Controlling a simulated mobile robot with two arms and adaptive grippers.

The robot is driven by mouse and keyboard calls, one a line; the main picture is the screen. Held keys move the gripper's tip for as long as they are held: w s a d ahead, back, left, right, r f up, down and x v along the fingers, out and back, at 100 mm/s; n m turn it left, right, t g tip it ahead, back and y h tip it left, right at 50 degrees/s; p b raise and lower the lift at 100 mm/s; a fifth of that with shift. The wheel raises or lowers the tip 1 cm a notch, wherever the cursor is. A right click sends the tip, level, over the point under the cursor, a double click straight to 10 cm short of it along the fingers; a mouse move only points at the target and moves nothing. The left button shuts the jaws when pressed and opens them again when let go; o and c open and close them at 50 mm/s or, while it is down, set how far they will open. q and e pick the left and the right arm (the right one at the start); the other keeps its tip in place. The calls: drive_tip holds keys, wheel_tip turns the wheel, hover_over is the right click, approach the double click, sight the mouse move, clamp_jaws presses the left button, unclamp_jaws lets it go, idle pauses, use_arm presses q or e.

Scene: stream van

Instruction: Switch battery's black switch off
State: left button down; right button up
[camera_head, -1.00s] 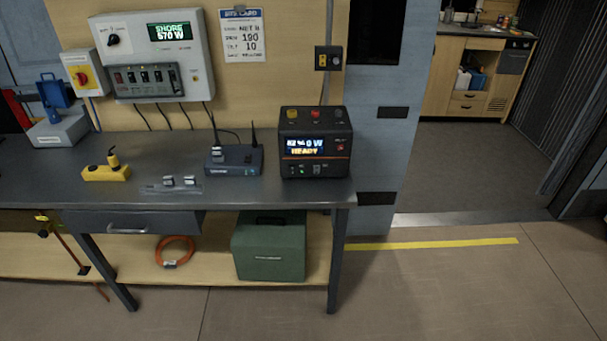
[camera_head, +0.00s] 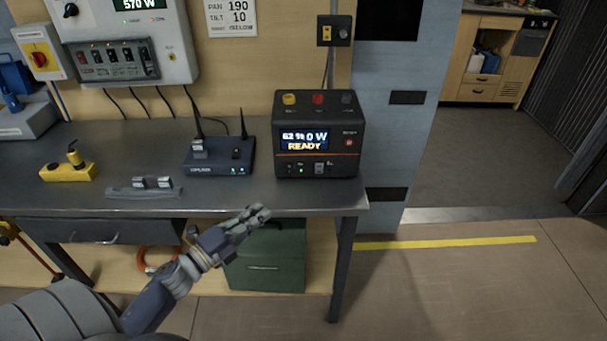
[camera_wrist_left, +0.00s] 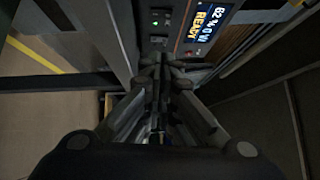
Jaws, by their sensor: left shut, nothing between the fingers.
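The battery (camera_head: 319,155) is a black box with a lit screen reading READY. It stands at the right end of the grey bench. A small dark switch (camera_head: 319,169) sits low on its front beside a green light; its position is too small to tell. My left gripper (camera_head: 259,213) is shut and empty, in front of the bench's front edge, below and left of the battery, apart from it. In the left wrist view the shut fingers (camera_wrist_left: 163,62) point toward the battery's front, whose screen (camera_wrist_left: 211,22) shows sideways. My right gripper is out of view.
A router (camera_head: 220,158) with two antennas stands left of the battery. A yellow device (camera_head: 68,172) and a flat grey part (camera_head: 143,191) lie farther left. A green box (camera_head: 265,265) stands on the lower shelf. The bench edge (camera_head: 300,208) lies between gripper and battery.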

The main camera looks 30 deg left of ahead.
sight(290, 169)
use_arm(q)
drive_tip(key=shift+d+r, duration=0.15)
drive_tip(key=shift+r, duration=0.2)
drive_tip(key=shift+w, duration=0.1)
drive_tip(key=x, duration=1)
drive_tip(key=shift+b, duration=0.3)
drive_tip(key=shift+w+a+r+b, duration=0.15)
drive_tip(key=shift+w+a, duration=0.2)
drive_tip(key=shift+w, duration=0.2)
drive_tip(key=shift+w+a+b, duration=0.15)
drive_tip(key=shift+w+a, duration=0.15)
drive_tip(key=shift+w, duration=0.25)
drive_tip(key=shift+w+a+r+b, duration=0.15)
drive_tip(key=shift+w+a, duration=0.2)
drive_tip(key=shift+w, duration=0.2)
